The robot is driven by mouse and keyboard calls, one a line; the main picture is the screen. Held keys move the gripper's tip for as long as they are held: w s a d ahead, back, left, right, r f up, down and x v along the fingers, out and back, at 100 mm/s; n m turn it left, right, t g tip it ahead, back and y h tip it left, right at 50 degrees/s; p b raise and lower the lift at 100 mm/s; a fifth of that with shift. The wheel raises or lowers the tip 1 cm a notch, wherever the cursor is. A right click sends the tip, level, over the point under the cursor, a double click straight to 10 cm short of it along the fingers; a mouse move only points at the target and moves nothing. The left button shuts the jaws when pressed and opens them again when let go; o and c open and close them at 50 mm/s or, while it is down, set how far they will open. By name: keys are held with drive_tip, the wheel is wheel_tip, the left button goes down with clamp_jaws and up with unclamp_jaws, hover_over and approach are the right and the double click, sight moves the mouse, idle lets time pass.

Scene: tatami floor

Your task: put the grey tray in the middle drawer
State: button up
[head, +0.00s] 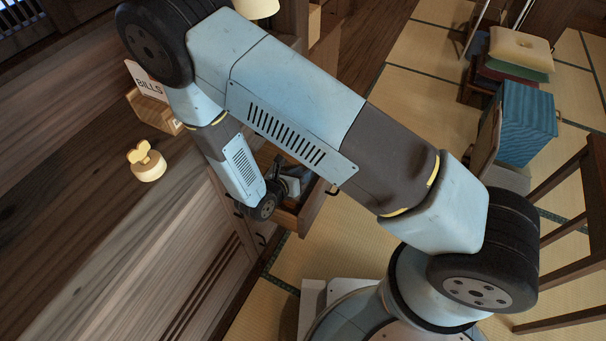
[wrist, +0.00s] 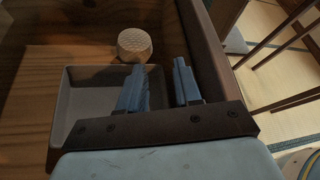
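The grey tray (wrist: 88,106) lies in an open wooden drawer in the wrist view, left of and below my gripper. My gripper (wrist: 160,74) is open, its two blue fingers apart. The left finger is over the tray's inside and the right one is beyond its right side, near the drawer wall (wrist: 205,55). Whether the fingers touch the tray cannot be told. In the head view the open drawer (head: 312,207) juts from the cabinet, with my gripper (head: 287,187) reaching down into it. Which level this drawer is cannot be told. The tray is not clear there.
A round woven-patterned object (wrist: 135,45) stands just behind the tray. The cabinet top (head: 90,220) bears a pale knobbed object (head: 148,163) and a BILLS holder (head: 150,105). Cushions (head: 520,50) and a blue box (head: 527,125) stand at right on the tatami.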

drive_tip(key=v, duration=1.1)
drive_tip(key=shift+s+a+r, duration=0.2)
drive_tip(key=shift+s, duration=0.1)
drive_tip(key=w+d+r+m+g, duration=0.45)
drive_tip(key=d+r+m, duration=0.45)
drive_tip(key=r, duration=0.4)
drive_tip(key=w+d+r+m+g, duration=0.45)
drive_tip(key=d+r+m, duration=0.35)
drive_tip(key=r, duration=0.5)
drive_tip(key=s+d+r+m+t+y, duration=0.1)
drive_tip(key=s+d+r+m+y, duration=0.2)
drive_tip(key=s+d+r+m, duration=0.2)
drive_tip(key=s+d+r+m+t+y, duration=0.2)
drive_tip(key=s+d+r+m+y, duration=0.2)
drive_tip(key=d+r+m, duration=0.7)
wheel_tip(320, 180, up, 4)
drive_tip(key=shift+s+d+r+m+t, duration=0.1)
drive_tip(key=shift+s+d+m+t, duration=0.25)
drive_tip(key=shift+s+d, duration=0.55)
drive_tip(key=shift+s+a, duration=0.15)
drive_tip(key=shift+a, duration=0.1)
drive_tip(key=shift+c, duration=0.3)
